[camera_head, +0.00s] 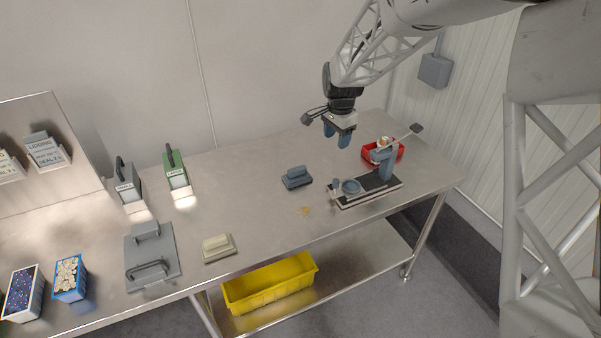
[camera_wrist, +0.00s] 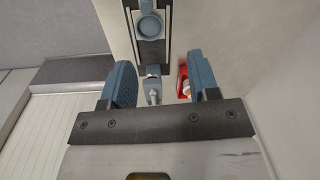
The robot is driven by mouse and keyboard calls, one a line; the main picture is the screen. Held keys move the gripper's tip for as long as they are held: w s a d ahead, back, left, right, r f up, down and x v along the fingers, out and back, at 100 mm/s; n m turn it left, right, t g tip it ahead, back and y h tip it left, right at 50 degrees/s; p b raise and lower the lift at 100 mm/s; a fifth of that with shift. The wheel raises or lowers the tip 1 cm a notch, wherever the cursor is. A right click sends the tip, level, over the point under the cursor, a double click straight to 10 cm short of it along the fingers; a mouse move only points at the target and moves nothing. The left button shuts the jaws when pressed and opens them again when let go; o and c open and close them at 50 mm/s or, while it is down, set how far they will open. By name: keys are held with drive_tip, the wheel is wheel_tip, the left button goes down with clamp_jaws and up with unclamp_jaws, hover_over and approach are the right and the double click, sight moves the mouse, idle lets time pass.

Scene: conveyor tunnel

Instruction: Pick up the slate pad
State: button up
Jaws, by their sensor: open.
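The slate pad (camera_head: 297,177) is a small blue-grey block with a raised grip on top. It lies on the steel table, left of the lever device, in the head view. I cannot make it out in the wrist view. My gripper (camera_head: 336,136) hangs above the back right part of the table, up and to the right of the pad in the picture. Its two blue fingers are apart with nothing between them; they also show in the wrist view (camera_wrist: 160,80).
A lever press (camera_head: 385,163) on a dark base stands right of the pad, with a red bin (camera_head: 399,150) behind it. A cream pad (camera_head: 218,246) and a grey hinged plate (camera_head: 165,262) lie left. A yellow tub (camera_head: 270,287) sits on the lower shelf.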

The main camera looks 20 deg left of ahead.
drive_tip(key=m, duration=0.2)
hover_over(297, 168)
drive_tip(key=shift+g, duration=0.3)
wheel_tip(297, 168, down, 12)
drive_tip(key=shift+r, duration=0.1)
drive_tip(key=shift+f, duration=1.25)
drive_tip(key=shift+f, duration=2.65)
drive_tip(key=c, duration=1)
drive_tip(key=shift+r, duration=0.2)
